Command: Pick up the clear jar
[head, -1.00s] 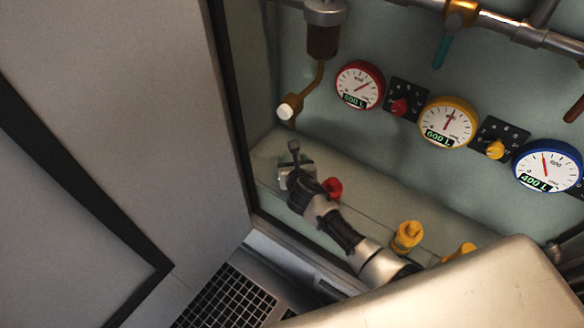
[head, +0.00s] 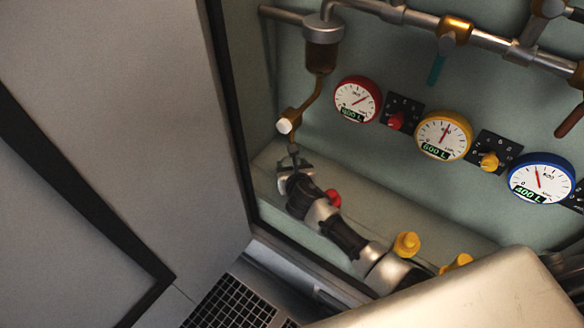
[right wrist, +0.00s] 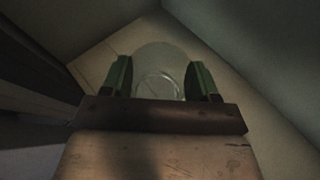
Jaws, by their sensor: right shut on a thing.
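The clear jar (right wrist: 158,82) shows in the right wrist view as a faint, see-through round shape with a pale ring. It sits between the two green fingers of my right gripper (right wrist: 160,78), which is shut on it. In the head view my right gripper (head: 294,166) is at the left end of the bay, just below the white-tipped spout (head: 285,125). I cannot make out the jar there. My left gripper is not in view.
Red (head: 357,99), yellow (head: 443,136) and blue (head: 541,178) gauges are on the back wall, with knobs beside them. A red cap (head: 333,197) and yellow caps (head: 406,243) stand along the shelf (head: 275,158) near my arm. A grey panel (head: 120,90) stands left.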

